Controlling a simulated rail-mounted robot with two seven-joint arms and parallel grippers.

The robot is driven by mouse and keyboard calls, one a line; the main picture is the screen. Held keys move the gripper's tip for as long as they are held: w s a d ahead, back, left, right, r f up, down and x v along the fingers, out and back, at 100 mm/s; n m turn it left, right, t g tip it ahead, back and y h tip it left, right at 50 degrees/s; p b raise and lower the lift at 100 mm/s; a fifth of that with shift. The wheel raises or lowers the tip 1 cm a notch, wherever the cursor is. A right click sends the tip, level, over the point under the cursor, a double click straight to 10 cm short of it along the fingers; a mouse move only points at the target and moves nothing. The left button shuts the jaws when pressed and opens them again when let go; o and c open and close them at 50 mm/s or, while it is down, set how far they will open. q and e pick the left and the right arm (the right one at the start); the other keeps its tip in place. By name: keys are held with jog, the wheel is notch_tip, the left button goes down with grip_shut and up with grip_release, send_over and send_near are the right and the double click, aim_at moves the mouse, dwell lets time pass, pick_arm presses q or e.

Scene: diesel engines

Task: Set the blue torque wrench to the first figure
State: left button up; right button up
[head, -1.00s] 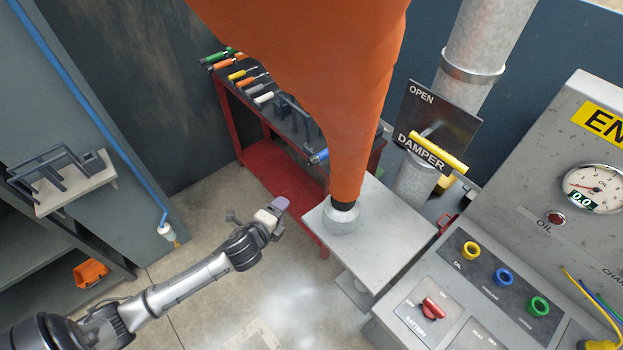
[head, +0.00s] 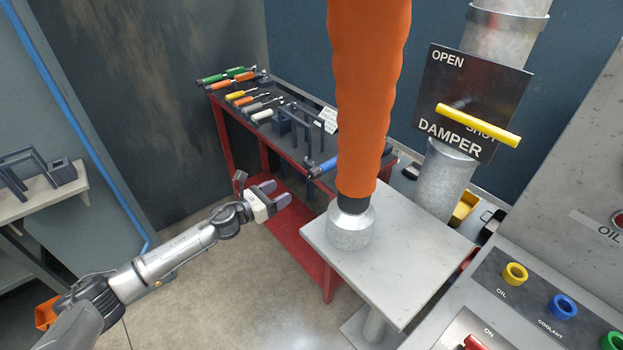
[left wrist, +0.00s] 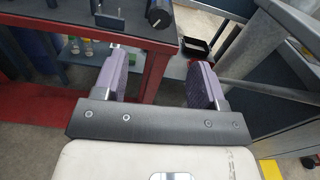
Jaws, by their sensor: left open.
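The blue torque wrench (head: 322,168) lies at the front right edge of the red tool cart's dark top in the head view. Only its blue handle end shows; the orange hose hides the rest. In the left wrist view a dark round end with a blue part (left wrist: 158,14) shows at the top edge of the picture, probably the same wrench. My left gripper (head: 279,194) is open and empty, in front of the cart and below its top. Its two purple-grey finger pads (left wrist: 160,80) stand apart in the left wrist view. My right gripper is not in view.
The red cart (head: 228,135) carries several coloured-handled tools and a dark rack (head: 300,125). A thick orange hose (head: 368,90) hangs down to a grey pedestal table (head: 400,250). The damper plate (head: 470,100) and control console stand at the right. Floor left of the cart is clear.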

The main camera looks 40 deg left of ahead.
aim_at(310, 175)
pick_arm(q)
jog(key=w, duration=0.3)
jog(key=w+d, duration=0.1)
jog(key=w, duration=0.3)
jog(key=w+d, duration=0.1)
jog(key=w, duration=0.2)
jog(key=shift+w+d+b, duration=0.15)
jog(key=shift+w+b, duration=0.2)
jog(key=shift+b, duration=0.05)
jog(key=shift+w+d, duration=0.2)
jog(key=shift+w, duration=0.75)
jog(key=c, duration=0.9)
jog(key=shift+c, duration=0.2)
